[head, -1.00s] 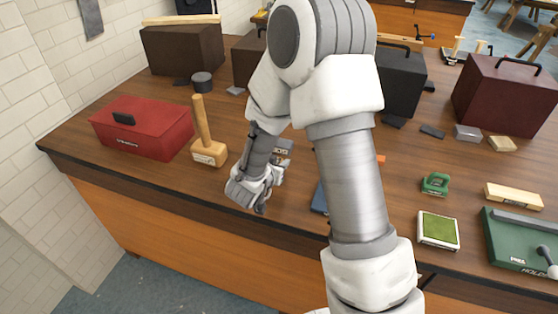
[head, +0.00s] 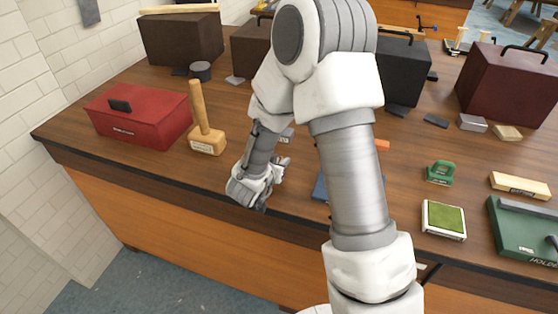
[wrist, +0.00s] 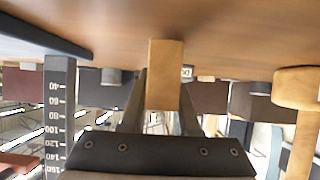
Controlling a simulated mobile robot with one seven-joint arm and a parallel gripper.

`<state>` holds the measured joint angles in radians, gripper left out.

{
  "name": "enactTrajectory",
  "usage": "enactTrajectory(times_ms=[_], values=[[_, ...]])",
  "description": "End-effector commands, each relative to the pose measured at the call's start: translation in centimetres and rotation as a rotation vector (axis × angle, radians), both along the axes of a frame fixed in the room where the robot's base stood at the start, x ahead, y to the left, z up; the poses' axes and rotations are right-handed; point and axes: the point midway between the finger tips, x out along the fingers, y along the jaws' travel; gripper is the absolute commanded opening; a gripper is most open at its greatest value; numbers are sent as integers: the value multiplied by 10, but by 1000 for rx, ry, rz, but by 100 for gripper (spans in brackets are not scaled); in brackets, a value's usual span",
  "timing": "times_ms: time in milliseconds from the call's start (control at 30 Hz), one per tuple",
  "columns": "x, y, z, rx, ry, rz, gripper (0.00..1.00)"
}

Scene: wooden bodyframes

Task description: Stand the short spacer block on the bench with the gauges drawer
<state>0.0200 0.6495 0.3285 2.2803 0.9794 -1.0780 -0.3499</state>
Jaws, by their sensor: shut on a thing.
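My gripper (wrist: 163,105) is shut on a light wooden block, the short spacer block (wrist: 165,75), which shows between the two dark fingers in the wrist view. That view is upside down, with the bench top above. The block's free end points toward the bench top (wrist: 230,30); I cannot tell if it touches. In the head view my gripper (head: 280,165) is over the front part of the wooden bench (head: 130,165), and the block is hidden or too small to make out. No gauges label is readable on the bench's orange front.
A wooden mallet (head: 207,143) and a red toolbox (head: 140,115) stand left of my gripper. A blue item (head: 320,188) lies right of it, partly behind my arm. A graduated scale (wrist: 60,110) shows in the wrist view. Dark cases (head: 180,38) stand behind.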

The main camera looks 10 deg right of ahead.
Motion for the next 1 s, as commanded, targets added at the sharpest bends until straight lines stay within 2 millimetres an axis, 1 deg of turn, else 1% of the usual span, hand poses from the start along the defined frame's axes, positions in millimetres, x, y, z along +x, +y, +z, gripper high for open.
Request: enactTrajectory(times_ms=[467, 500, 667, 700, 1000], values=[[0, 0, -11, 0, 0, 0, 0], [0, 0, -10, 0, 0, 0, 33], [0, 0, -10, 0, 0, 0, 62], [0, 0, -10, 0, 0, 0, 64], [-1, 1, -9, 0, 0, 1, 64]])
